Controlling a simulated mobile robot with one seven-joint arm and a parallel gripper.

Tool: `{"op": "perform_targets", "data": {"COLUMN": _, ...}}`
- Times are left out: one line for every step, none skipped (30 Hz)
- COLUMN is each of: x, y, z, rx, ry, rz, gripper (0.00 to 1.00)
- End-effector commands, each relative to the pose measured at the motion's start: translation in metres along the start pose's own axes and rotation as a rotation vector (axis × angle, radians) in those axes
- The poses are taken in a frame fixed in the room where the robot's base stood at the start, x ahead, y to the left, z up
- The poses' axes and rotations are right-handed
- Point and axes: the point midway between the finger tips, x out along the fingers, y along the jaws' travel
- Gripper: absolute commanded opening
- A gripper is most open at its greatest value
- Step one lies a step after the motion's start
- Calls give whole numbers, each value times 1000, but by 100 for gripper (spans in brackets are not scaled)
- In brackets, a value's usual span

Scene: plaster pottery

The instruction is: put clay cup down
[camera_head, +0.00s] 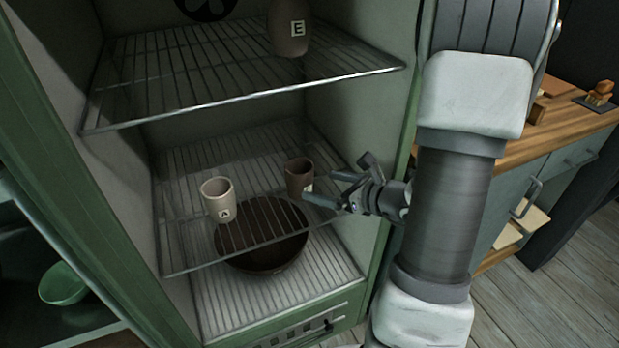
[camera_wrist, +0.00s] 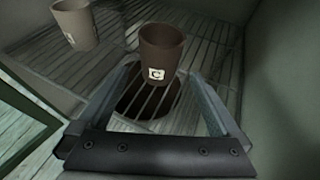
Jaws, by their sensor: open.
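A brown clay cup marked C (camera_head: 299,176) stands upright on the middle wire rack (camera_head: 180,250) of a green cabinet. In the wrist view the same cup (camera_wrist: 160,52) stands ahead of my gripper, between the lines of its two fingers and beyond their tips. My gripper (camera_head: 322,188) is open and empty, just right of this cup. A cream cup marked A (camera_head: 217,199) stands upright on the same rack to the left. It also shows at the upper left of the wrist view (camera_wrist: 76,24). A darker brown cup marked E (camera_head: 289,30) stands on the upper rack, its top cut off.
A large dark brown bowl (camera_head: 262,262) sits below the middle rack. The upper rack (camera_head: 150,112) and the cabinet's right wall (camera_head: 372,150) bound the space around my gripper. A green bowl (camera_head: 63,284) is at lower left; a wooden counter (camera_head: 560,125) is at right.

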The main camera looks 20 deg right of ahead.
Motion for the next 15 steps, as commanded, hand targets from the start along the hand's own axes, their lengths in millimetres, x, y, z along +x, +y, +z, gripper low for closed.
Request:
{"op": "perform_targets", "data": {"x": -9, "y": -1, "z": 2, "rx": 1, "ry": 0, "rz": -2, "gripper": 100}}
{"op": "perform_targets", "data": {"x": -14, "y": -1, "z": 1, "rx": 1, "ry": 1, "rz": -2, "gripper": 100}}
{"op": "perform_targets", "data": {"x": -18, "y": -1, "z": 1, "rx": 1, "ry": 1, "rz": -2, "gripper": 100}}
{"op": "perform_targets", "data": {"x": -21, "y": -1, "z": 1, "rx": 0, "ry": 0, "rz": -2, "gripper": 100}}
{"op": "perform_targets", "data": {"x": -24, "y": 0, "z": 1, "rx": 0, "ry": 0, "rz": -1, "gripper": 100}}
{"op": "perform_targets", "data": {"x": -26, "y": 0, "z": 1, "rx": -1, "ry": 0, "rz": 0, "gripper": 100}}
{"op": "perform_targets", "data": {"x": -28, "y": 0, "z": 1, "rx": 0, "ry": 0, "rz": 0, "gripper": 100}}
{"op": "perform_targets", "data": {"x": -29, "y": 0, "z": 0, "rx": 0, "ry": 0, "rz": 0, "gripper": 100}}
{"op": "perform_targets", "data": {"x": -30, "y": 0, "z": 0, "rx": 0, "ry": 0, "rz": 0, "gripper": 100}}
{"op": "perform_targets", "data": {"x": -30, "y": 0, "z": 0, "rx": 0, "ry": 0, "rz": 0, "gripper": 100}}
{"op": "perform_targets", "data": {"x": -30, "y": 0, "z": 0, "rx": 0, "ry": 0, "rz": 1, "gripper": 100}}
{"op": "perform_targets", "data": {"x": -30, "y": 0, "z": 0, "rx": 0, "ry": 0, "rz": 1, "gripper": 100}}
{"op": "perform_targets", "data": {"x": -30, "y": 0, "z": 0, "rx": 0, "ry": 0, "rz": 1, "gripper": 100}}
{"op": "perform_targets", "data": {"x": -30, "y": 0, "z": 0, "rx": 0, "ry": 0, "rz": 1, "gripper": 100}}
{"op": "perform_targets", "data": {"x": -30, "y": 0, "z": 0, "rx": 0, "ry": 0, "rz": 1, "gripper": 100}}
